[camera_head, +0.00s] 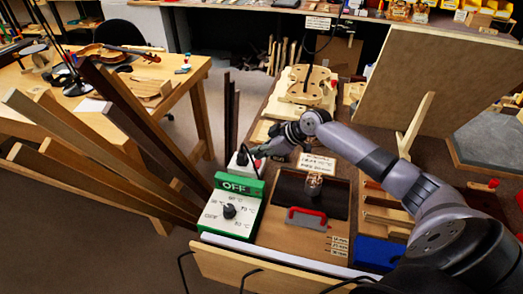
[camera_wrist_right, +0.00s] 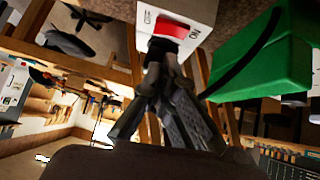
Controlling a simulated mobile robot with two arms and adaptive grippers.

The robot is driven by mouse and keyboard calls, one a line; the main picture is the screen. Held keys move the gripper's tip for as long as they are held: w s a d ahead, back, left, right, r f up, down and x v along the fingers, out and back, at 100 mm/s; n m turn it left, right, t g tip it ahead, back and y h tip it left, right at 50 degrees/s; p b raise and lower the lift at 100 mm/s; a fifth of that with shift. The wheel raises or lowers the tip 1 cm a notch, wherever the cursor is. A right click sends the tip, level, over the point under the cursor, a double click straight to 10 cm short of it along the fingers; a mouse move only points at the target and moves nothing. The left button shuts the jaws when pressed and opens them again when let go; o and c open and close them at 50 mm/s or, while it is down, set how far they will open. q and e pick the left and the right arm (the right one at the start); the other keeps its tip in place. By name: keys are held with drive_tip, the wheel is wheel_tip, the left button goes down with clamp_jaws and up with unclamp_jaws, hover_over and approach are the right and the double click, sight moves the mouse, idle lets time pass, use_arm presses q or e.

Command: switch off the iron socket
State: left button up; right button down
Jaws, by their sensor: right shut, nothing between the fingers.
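The iron socket is a small white box (camera_head: 237,163) behind the green control box, with a black plug and cable on it. In the right wrist view the white box (camera_wrist_right: 203,10) fills the top, with a red rocker switch (camera_wrist_right: 168,30) between an OFF mark at left and an ON mark at right. My right gripper (camera_head: 259,152) is at the box's right side. In the wrist view its closed fingertips (camera_wrist_right: 161,48) are just below the red rocker; I cannot tell whether they touch it. Nothing shows between the fingers. My left gripper is not in view.
A green and white control box (camera_head: 232,208) with an OFF display and a black dial stands in front. Wood strips (camera_head: 145,125) lean at the left. A red-handled tool (camera_head: 306,218) and a dark panel (camera_head: 330,190) lie to the right. A violin table (camera_head: 120,95) is beyond.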

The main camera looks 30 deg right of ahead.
wheel_tip(320, 180, up, 2)
drive_tip(key=shift+r+p, duration=0.15)
drive_tip(key=shift+p, duration=0.45)
use_arm(q)
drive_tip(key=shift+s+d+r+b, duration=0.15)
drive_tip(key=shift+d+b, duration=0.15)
drive_tip(key=shift+b, duration=0.85)
use_arm(e)
drive_tip(key=v, duration=0.9)
drive_tip(key=shift+s+d, duration=0.25)
drive_tip(key=shift+d, duration=0.25)
drive_tip(key=shift+a, duration=0.1)
